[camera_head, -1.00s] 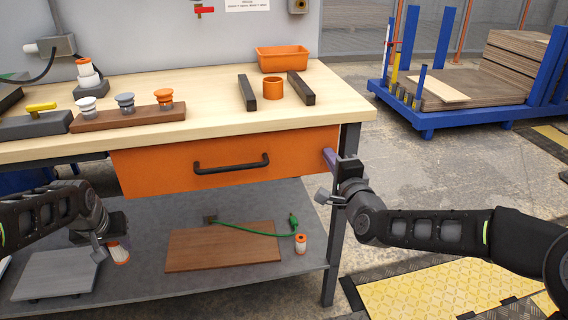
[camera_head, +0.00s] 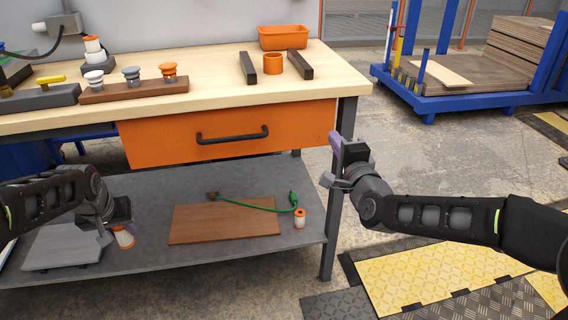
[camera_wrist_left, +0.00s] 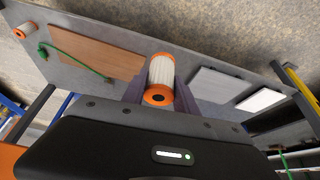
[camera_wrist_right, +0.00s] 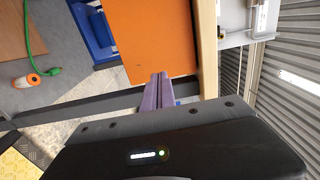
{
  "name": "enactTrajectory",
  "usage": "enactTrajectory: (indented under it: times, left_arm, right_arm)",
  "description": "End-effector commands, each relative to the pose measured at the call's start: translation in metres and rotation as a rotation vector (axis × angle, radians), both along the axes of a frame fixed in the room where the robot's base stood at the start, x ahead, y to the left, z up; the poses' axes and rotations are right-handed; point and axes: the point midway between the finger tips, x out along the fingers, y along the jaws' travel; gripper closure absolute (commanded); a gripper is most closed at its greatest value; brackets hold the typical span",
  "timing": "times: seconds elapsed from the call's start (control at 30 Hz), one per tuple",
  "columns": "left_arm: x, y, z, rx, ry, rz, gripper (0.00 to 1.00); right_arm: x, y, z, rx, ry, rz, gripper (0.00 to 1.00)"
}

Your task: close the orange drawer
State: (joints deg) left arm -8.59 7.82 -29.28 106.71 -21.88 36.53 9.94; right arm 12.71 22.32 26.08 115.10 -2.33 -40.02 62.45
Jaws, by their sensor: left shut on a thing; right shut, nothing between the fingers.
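The orange drawer (camera_head: 225,148) is under the workbench top, its front face near the bench edge; I cannot tell whether it is fully in. Its black bar handle (camera_head: 232,135) is free. My right gripper (camera_head: 335,146) is shut and empty at the drawer's lower right corner. Its purple fingers (camera_wrist_right: 158,88) overlap the orange front's edge in the right wrist view; contact is unclear. My left gripper (camera_head: 122,228) is shut on a white cylinder with orange ends (camera_wrist_left: 160,75), left of the drawer and above the lower shelf.
The workbench top (camera_head: 215,95) carries an orange bin (camera_head: 283,38), an orange ring, two dark bars and a brown block with knobs. The lower shelf (camera_head: 290,250) holds a brown board, a green cable and another orange-white cylinder (camera_head: 299,219). A bench leg (camera_head: 332,230) stands by my right gripper.

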Motion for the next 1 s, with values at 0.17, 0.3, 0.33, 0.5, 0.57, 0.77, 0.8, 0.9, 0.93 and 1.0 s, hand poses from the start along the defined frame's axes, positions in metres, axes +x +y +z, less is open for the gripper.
enactTrajectory:
  times: [0.17,0.3,0.33,0.5,0.57,0.77,0.8,0.9,0.93,1.0]
  left_arm:
    - [0.0,0.0,0.006,0.0,0.001,-0.001,1.0]
    - [0.0,0.0,0.01,0.0,0.001,-0.001,1.0]
    - [0.0,0.0,0.011,0.0,0.001,-0.001,1.0]
    - [0.0,0.0,0.014,0.0,0.001,-0.001,1.0]
    - [0.0,0.0,0.014,0.0,0.001,-0.001,1.0]
    - [0.0,0.0,0.014,0.0,0.001,-0.001,1.0]
    - [0.0,0.0,0.014,0.0,0.001,-0.001,1.0]
    - [0.0,0.0,0.014,0.0,0.001,-0.001,1.0]
    - [0.0,0.0,0.014,0.0,0.001,-0.001,1.0]
    - [0.0,0.0,0.014,0.0,0.001,0.001,1.0]
  right_arm:
    - [-0.028,-0.008,0.001,-0.002,0.001,0.0,1.0]
    - [-0.053,-0.014,0.001,-0.002,0.003,0.0,1.0]
    - [-0.058,-0.016,0.0,-0.002,0.004,0.0,1.0]
    - [-0.078,-0.021,-0.001,-0.002,0.004,0.0,1.0]
    - [-0.081,-0.022,-0.001,-0.001,0.004,0.0,1.0]
    - [-0.083,-0.022,-0.002,0.0,0.003,0.0,1.0]
    - [-0.083,-0.022,-0.002,0.0,0.003,0.001,1.0]
    - [-0.083,-0.022,-0.002,0.0,0.003,0.001,1.0]
    - [-0.083,-0.022,-0.002,-0.001,0.003,0.001,1.0]
    - [-0.083,-0.022,-0.002,-0.011,0.001,0.001,1.0]
